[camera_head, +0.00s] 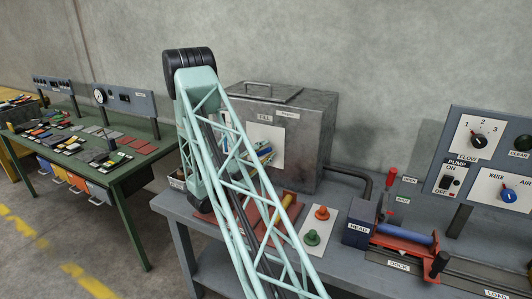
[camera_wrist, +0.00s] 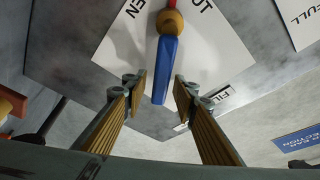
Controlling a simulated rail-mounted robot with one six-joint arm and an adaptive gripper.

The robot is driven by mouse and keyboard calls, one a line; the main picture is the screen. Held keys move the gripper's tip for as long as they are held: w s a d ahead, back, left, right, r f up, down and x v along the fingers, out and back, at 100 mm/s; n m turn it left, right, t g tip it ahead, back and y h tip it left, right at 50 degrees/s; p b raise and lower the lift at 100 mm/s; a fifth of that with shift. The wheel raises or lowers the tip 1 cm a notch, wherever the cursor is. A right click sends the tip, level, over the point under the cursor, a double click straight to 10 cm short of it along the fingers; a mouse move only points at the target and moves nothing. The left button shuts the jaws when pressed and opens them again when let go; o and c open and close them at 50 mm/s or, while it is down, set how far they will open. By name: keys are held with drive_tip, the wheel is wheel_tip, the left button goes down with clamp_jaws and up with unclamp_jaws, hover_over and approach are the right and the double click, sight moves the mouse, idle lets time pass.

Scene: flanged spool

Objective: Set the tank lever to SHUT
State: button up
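The tank (camera_head: 310,130) is a grey metal box with a handled lid at the back of the bench in the head view. Its front bears a white card, partly hidden by my arm. In the wrist view a blue lever (camera_wrist: 165,70) hangs from a brass-coloured pivot (camera_wrist: 171,21) in front of the white card (camera_wrist: 205,45). My gripper (camera_wrist: 160,88) is open, with one finger on each side of the lever's blue end. Gaps show on both sides. The head view does not show the grip clearly.
A plate with an orange and a green knob (camera_head: 312,238) lies on the bench right of my arm. Further right are a red-and-blue spool fixture (camera_head: 405,240) and a control panel (camera_head: 490,160). A pipe (camera_head: 352,173) leaves the tank's right side.

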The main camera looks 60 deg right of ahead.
drive_tip(key=shift+c, duration=0.7)
clamp_jaws()
